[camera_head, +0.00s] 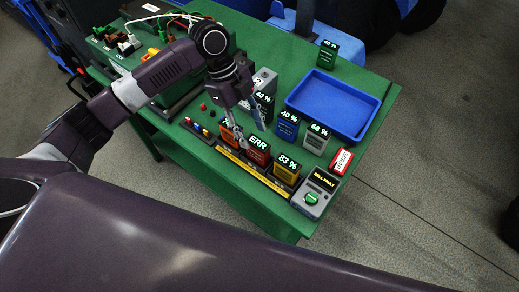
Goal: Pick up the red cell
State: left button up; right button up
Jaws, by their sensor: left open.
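A red cell with a lit "ERR" display (257,156) stands in the yellow-edged row at the front of the green table. My left gripper (253,137) is open, its fingers pointing down at the back of this cell's top and partly covering it. I cannot tell whether a finger touches it. Another cell with a reddish display (227,128) stands just left, partly hidden by the gripper. My right gripper is not in view.
A yellow "83 %" cell (286,170) stands right of the red one. Behind are a blue cell (287,127), a grey cell (316,138) and a dark cell (264,106). A blue tray (375,101), a display box (313,197) and a red-and-white box (341,162) are at right.

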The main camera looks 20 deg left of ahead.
aim_at(255, 142)
pick_arm(q)
jog(key=p+x, duration=0.1)
jog(key=x, duration=0.1)
jog(key=s+p+x, duration=0.1)
jog(key=x, duration=0.2)
jog(key=shift+s+d, duration=0.1)
jog(key=shift+d, duration=0.15)
jog(key=shift+d+f, duration=0.1)
jog(key=shift+f, duration=0.4)
grip_shut()
